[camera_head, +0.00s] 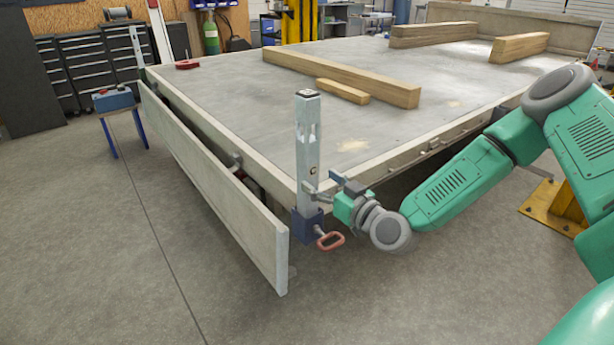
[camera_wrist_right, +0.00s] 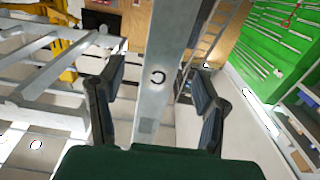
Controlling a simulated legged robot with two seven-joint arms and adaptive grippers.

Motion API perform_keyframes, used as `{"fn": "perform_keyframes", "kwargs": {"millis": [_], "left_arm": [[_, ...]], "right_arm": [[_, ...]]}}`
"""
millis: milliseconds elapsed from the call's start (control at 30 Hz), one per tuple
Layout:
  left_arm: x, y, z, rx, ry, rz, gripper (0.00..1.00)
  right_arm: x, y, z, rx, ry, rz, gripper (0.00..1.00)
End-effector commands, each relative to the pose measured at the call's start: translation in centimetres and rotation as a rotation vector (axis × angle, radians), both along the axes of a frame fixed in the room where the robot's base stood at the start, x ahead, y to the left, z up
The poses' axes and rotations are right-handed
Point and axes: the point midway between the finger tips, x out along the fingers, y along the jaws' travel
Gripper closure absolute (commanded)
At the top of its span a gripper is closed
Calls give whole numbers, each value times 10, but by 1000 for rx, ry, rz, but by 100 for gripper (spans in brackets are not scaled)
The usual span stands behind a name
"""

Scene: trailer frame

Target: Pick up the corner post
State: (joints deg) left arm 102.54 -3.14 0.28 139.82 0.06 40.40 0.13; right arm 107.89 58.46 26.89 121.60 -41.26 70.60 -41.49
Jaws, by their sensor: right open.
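The corner post (camera_head: 308,150) is a grey metal upright at the near corner of the trailer bed. It stands upright in a dark blue socket (camera_head: 306,226) with a red-handled latch (camera_head: 330,241) beside it. My right gripper (camera_head: 322,190) is at the lower part of the post, coming from the right. In the right wrist view the post (camera_wrist_right: 160,80) passes between the two fingers of the open gripper (camera_wrist_right: 157,95), with gaps visible on both sides. The left gripper is not in view.
The trailer bed (camera_head: 240,110) carries several wooden beams (camera_head: 340,78). A lowered side board (camera_head: 215,190) runs along its left side. A second post (camera_head: 137,48) stands at the far left corner. A blue toolbox (camera_head: 113,99) sits on a stand. The floor at left is clear.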

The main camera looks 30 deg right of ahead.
Motion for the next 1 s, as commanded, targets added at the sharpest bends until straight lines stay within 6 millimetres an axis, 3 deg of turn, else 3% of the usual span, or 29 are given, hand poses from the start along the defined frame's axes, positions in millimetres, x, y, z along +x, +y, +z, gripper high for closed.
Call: {"fn": "perform_keyframes", "kwargs": {"millis": [333,633,667,800,833,1000], "left_arm": [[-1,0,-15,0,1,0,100],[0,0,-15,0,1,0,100],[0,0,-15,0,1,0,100],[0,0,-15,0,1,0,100],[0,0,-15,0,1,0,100],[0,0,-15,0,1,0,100]], "right_arm": [[45,4,-7,-1,1,-1,41],[51,4,-5,1,2,-1,41],[51,4,-5,1,2,-1,45],[51,4,-5,1,2,-1,94],[51,4,-5,1,2,-1,100],[51,4,-4,1,-2,-1,100]]}}
